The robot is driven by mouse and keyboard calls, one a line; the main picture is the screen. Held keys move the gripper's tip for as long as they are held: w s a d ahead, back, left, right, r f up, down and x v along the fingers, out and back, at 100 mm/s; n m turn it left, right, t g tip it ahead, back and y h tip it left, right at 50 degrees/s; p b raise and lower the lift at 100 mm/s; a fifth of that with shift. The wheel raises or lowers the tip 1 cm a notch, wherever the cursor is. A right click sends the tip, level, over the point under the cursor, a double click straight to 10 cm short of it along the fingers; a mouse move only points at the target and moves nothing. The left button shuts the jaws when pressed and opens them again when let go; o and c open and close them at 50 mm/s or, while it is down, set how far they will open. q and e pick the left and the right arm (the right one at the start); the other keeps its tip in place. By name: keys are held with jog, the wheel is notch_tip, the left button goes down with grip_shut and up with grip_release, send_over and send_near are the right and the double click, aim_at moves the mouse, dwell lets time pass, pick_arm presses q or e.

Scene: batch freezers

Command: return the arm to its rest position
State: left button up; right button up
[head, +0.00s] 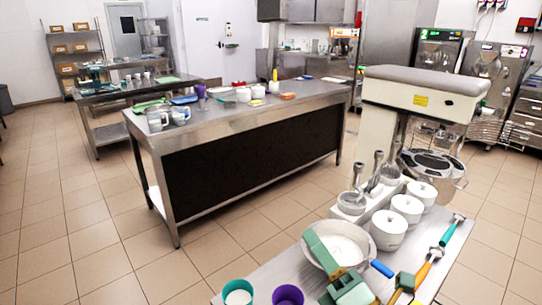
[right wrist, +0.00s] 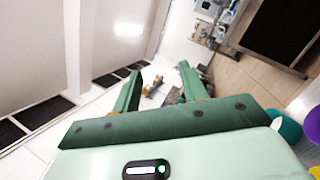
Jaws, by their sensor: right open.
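My right gripper (head: 356,256) is green and shows at the bottom of the head view, over the near table (head: 268,272). One long finger lies across the view of a white bowl (head: 342,243); I cannot tell whether it touches the bowl. In the right wrist view, the same gripper (right wrist: 158,78) has its two green fingers spread apart, with nothing between them. Most of the right arm is out of view. My left gripper is in neither view.
A teal cup (head: 238,292) and a purple cup (head: 288,295) stand left of the gripper. White lidded pots (head: 388,230) and an orange-handled utensil (head: 428,272) are to its right. A large machine (head: 425,85) stands behind. A long counter (head: 240,125) is farther off, with open floor in front.

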jog(key=s+d+f+m+g+h, duration=0.4)
jog(key=d+f+m+h, duration=0.9)
jog(key=d+m+h, duration=0.3)
jog(key=s+d+f+m+g, duration=0.3)
jog(key=s+f+m+g, duration=0.15)
jog(key=s, duration=0.35)
jog(key=s+d+f+m+g, duration=0.3)
jog(key=s+f+g, duration=0.2)
jog(key=s+f, duration=0.15)
jog(key=s+a+f+g+y, duration=0.1)
jog(key=s+a+f, duration=0.1)
jog(key=f, duration=0.6)
jog(key=s+a+f, duration=0.1)
jog(key=s+f, duration=0.1)
jog(key=f, duration=0.7)
jog(key=s+a+f+g+y, duration=0.1)
jog(key=s+a+f, duration=0.1)
jog(key=f, duration=0.6)
jog(key=s+f+m+g+y, duration=0.1)
jog(key=s+f+m+g, duration=0.2)
jog(key=s+f, duration=1.1)
jog(key=s, duration=0.4)
jog(key=shift+s+d+f+y, duration=0.15)
jog(key=shift+f+y, duration=0.15)
jog(key=shift+y, duration=0.1)
